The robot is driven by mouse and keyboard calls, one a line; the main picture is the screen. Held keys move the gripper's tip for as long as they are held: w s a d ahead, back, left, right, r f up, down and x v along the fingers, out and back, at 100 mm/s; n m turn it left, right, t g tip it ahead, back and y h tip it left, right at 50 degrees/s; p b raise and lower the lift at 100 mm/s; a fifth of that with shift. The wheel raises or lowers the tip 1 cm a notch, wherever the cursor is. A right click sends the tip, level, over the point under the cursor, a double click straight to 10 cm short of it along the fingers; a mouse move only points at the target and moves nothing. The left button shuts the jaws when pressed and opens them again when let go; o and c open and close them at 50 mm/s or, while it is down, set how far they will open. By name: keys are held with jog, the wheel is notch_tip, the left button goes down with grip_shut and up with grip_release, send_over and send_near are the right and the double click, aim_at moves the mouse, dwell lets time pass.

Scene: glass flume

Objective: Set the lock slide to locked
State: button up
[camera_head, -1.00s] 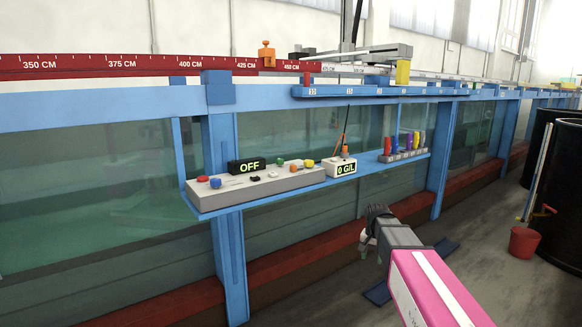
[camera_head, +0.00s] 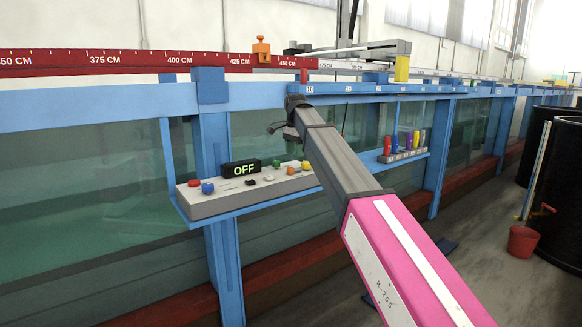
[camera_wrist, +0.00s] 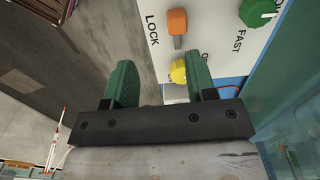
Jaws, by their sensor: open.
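The control panel (camera_head: 245,196) is a grey box on the blue shelf, with coloured knobs and a black display reading OFF. In the wrist view, an orange handle (camera_wrist: 177,22) on a short grey stem sits beside the printed word LOCK; I take it as the lock slide. It shows small on the panel in the head view (camera_head: 291,171). My gripper (camera_wrist: 161,62) is open, its green fingers apart and empty, with the orange handle beyond the fingertips. In the head view my gripper (camera_head: 280,128) hangs above the panel's right end. The slide's exact setting cannot be told.
A yellow knob (camera_wrist: 179,72) shows beside the right finger, and a green knob (camera_wrist: 258,11) is near the word FAST. Coloured bottles (camera_head: 402,143) stand in a rack on the shelf's right. The blue rail (camera_head: 350,90) runs just above my wrist.

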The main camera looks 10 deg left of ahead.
aim_at(290, 168)
jog(key=f, duration=0.2)
jog(key=a+f, duration=0.1)
jog(key=f, duration=0.2)
jog(key=w+a+f, duration=0.1)
jog(key=f, duration=0.2)
dwell(0.4)
jog(key=shift+r, duration=0.1)
